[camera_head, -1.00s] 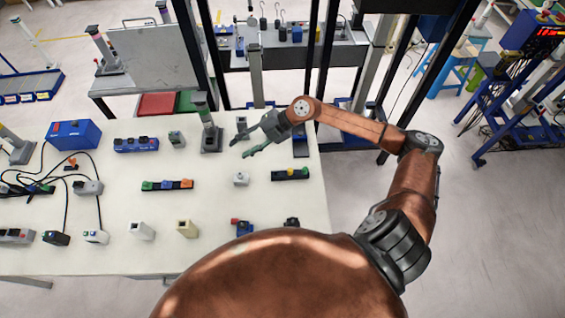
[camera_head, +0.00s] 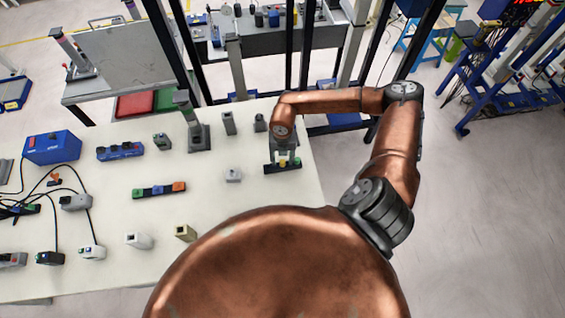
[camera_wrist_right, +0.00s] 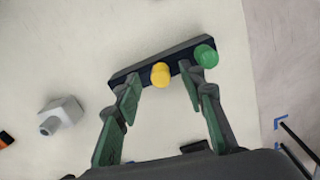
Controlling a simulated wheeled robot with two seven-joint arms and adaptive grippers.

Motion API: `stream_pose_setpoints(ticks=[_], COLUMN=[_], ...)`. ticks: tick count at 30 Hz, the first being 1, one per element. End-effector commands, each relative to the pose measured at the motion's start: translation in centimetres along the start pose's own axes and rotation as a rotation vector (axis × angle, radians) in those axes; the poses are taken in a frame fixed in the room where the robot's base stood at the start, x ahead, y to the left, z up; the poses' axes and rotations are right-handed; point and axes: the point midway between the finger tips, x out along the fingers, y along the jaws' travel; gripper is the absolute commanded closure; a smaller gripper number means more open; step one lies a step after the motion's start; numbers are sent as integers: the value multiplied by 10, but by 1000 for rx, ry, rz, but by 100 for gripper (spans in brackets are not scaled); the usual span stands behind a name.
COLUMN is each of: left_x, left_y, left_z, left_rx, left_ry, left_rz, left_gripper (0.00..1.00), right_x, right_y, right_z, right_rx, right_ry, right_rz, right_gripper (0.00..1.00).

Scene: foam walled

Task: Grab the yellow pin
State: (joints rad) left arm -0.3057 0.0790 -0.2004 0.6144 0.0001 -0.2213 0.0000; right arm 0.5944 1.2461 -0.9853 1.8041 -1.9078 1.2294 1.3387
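The yellow pin (camera_wrist_right: 160,75) is round-topped and sits in a dark bar-shaped block (camera_wrist_right: 148,66) on the white table. A green pin (camera_wrist_right: 205,56) is at the right end of the same block. In the head view the yellow pin (camera_head: 283,163) shows as a small spot under my right gripper (camera_head: 283,158). In the right wrist view my right gripper (camera_wrist_right: 163,84) is open, with its green-padded fingers apart. The yellow pin lies between the fingertips in the picture, and I see no contact. My left gripper is not in view.
A grey block (camera_head: 233,175) stands just left of the dark block. A block with coloured pieces (camera_head: 158,190) lies farther left. Grey upright blocks (camera_head: 228,123) and a post (camera_head: 196,130) stand behind. The table's right edge is close to the dark block.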

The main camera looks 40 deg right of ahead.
Motion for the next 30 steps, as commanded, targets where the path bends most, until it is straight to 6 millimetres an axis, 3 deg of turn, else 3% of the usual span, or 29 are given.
stream_pose_setpoints(ticks=[4, 10, 26, 30], left_x=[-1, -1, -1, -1], left_y=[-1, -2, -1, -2], left_z=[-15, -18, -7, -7], left_rx=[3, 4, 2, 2], left_ry=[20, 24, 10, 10], left_rz=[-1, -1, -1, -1], left_gripper=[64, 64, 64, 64], right_x=[10, 11, 10, 10], right_y=[-1, -1, -1, -1], right_z=[-1, -1, 0, 0], right_rx=[2, 2, 2, 2], right_ry=[1, 1, 1, 0], right_rz=[-1, 0, 0, 1], right_gripper=[63, 63, 99, 100])
